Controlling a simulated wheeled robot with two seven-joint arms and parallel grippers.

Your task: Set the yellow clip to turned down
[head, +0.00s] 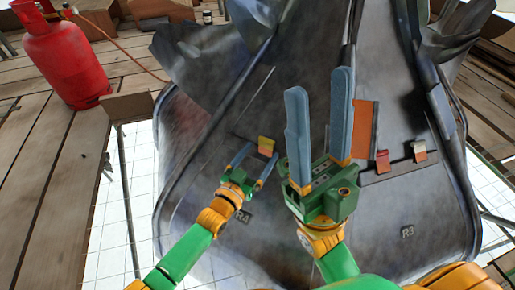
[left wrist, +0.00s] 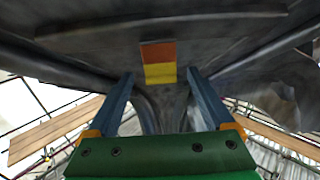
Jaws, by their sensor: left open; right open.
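The yellow clip (head: 267,142) sits on the dark grey sheet metal, left of centre in the head view. It has a yellow part and an orange-brown part; in the left wrist view the yellow part (left wrist: 159,73) lies below the orange one. I cannot tell whether it is turned up or down. My left gripper (head: 262,153) is open, its fingertips either side of the clip in the picture. In the left wrist view the clip shows between and just beyond the fingertips, apparently untouched. My right gripper (head: 320,82) is open and empty, nearer the camera, right of the clip.
A red clip (head: 382,161) and a pale-and-red clip (head: 420,151) sit on the right panel. An orange patch (head: 365,125) shows behind my right gripper. Labels R4 (head: 244,218) and R3 (head: 407,232) mark the panels. A red gas cylinder (head: 66,58) stands on planks at left.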

